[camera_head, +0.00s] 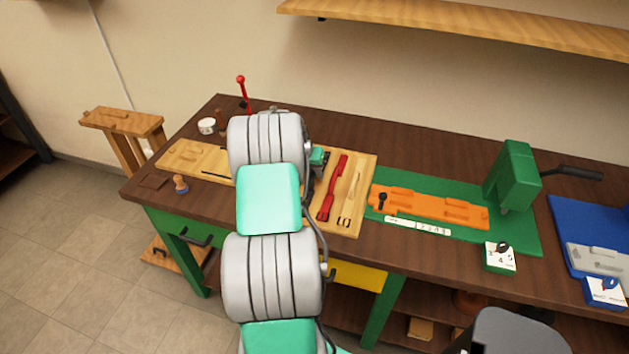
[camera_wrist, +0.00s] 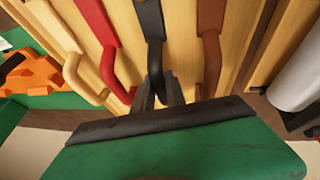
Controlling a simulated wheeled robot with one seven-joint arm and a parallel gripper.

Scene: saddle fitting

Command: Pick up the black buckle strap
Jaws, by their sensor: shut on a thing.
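The black buckle strap (camera_wrist: 150,22) shows in the wrist view, running down from the top edge between a red strap and a brown one. My gripper (camera_wrist: 160,97) is shut on its near, narrow end, with a dark finger on either side. The strap appears to lie along the wooden rack; I cannot tell whether it is raised off it. In the head view my own arm hides the strap and the fingertips.
A red strap (camera_wrist: 98,25), a tan strap (camera_wrist: 76,72) and a brown strap (camera_wrist: 211,45) lie close beside it. In the head view, an orange jig (camera_head: 430,207) on a green mat and a green press (camera_head: 512,175) stand to the right. A wooden shelf (camera_head: 480,25) hangs above.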

